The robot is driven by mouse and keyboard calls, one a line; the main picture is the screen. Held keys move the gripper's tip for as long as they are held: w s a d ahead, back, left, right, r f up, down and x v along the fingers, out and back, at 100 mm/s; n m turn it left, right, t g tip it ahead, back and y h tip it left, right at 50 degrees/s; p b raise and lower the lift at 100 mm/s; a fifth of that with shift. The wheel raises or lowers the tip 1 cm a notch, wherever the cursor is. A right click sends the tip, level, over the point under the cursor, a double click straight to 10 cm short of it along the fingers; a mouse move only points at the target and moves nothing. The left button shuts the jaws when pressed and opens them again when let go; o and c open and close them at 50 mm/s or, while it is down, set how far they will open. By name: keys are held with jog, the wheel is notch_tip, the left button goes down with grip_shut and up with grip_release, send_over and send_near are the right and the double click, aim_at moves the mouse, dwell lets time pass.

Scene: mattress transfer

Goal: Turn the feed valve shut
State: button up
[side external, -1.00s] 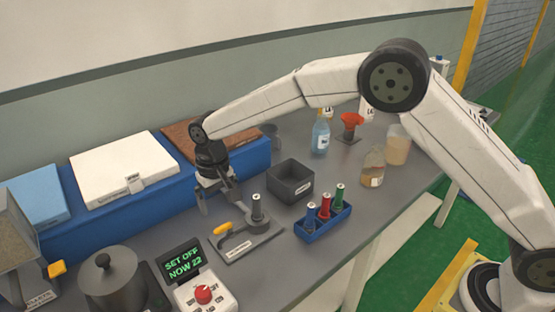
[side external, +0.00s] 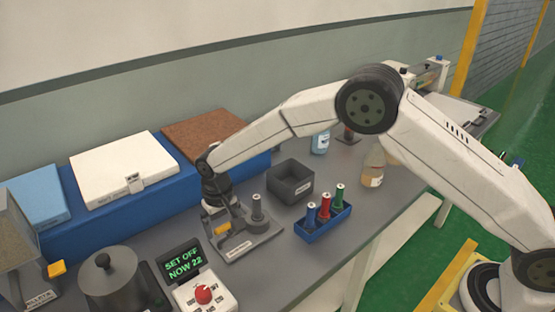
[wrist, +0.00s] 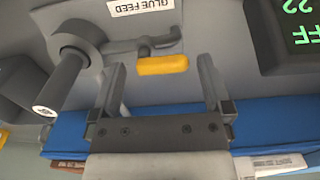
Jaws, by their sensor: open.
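The feed valve's yellow lever (wrist: 163,65) shows in the wrist view on the grey plate labelled GLUE FEED (wrist: 140,14). The lever lies crosswise in that picture, between the lines of my two fingers. It is partly hidden by my gripper in the side view (side external: 223,229). My gripper (wrist: 160,80) is open and empty, with a finger on each side of the lever and a gap to it. I cannot tell whether the fingertips reach down to its height. A grey post (side external: 257,208) with a pale top stands on the same plate (side external: 262,240).
A blue rack with coloured bottles (side external: 322,232) and a grey open box (side external: 290,180) stand to the right. The SET OFF display (side external: 184,263), a red-knob box (side external: 207,293) and a lidded pot (side external: 110,282) stand to the left. A blue platform (side external: 100,220) runs behind.

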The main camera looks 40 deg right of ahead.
jog(key=shift+c, duration=0.2)
jog(key=c, duration=1.2)
jog(key=n, duration=0.4)
jog(key=shift+s, duration=0.3)
jog(key=n, duration=0.4)
jog(key=shift+s+d+n, duration=0.2)
jog(key=shift+s+n, duration=0.05)
jog(key=shift+n, duration=0.15)
jog(key=n, duration=0.4)
jog(key=shift+s+d+n, duration=0.2)
jog(key=shift+d+n, duration=0.25)
jog(key=shift+n, duration=1)
jog(key=shift+d+n, duration=0.15)
jog(key=shift+n, duration=1)
